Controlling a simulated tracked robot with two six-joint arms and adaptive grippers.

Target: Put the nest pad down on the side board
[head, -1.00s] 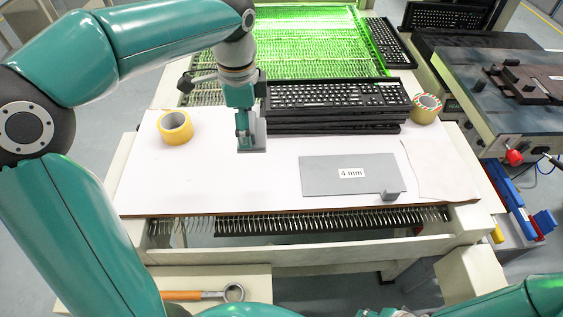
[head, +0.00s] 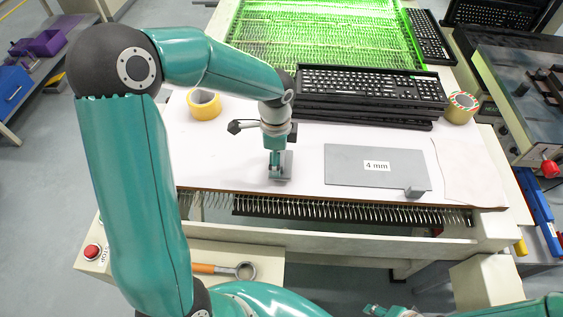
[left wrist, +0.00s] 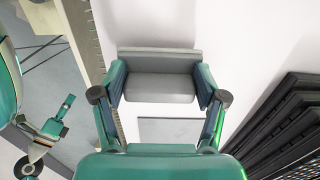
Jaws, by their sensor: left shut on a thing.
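My left gripper (head: 277,168) is shut on a small grey piece, which I take for the nest pad (head: 287,164). In the left wrist view the nest pad (left wrist: 158,88) shows as a grey block with a thin plate along its far side, between the two fingers (left wrist: 160,92). The gripper is over the white board (head: 235,150), near its front edge. Whether the pad touches the board cannot be told. A larger grey plate marked "4 mm" (head: 350,175) lies on the board to the right. My right gripper (head: 375,311) shows only partly at the bottom edge.
A stack of black keyboards (head: 370,90) stands behind. A yellow tape roll (head: 204,104) is at back left, a striped tape roll (head: 461,107) at back right. A row of pins (head: 350,212) runs below the front edge. Bare board lies left of the gripper.

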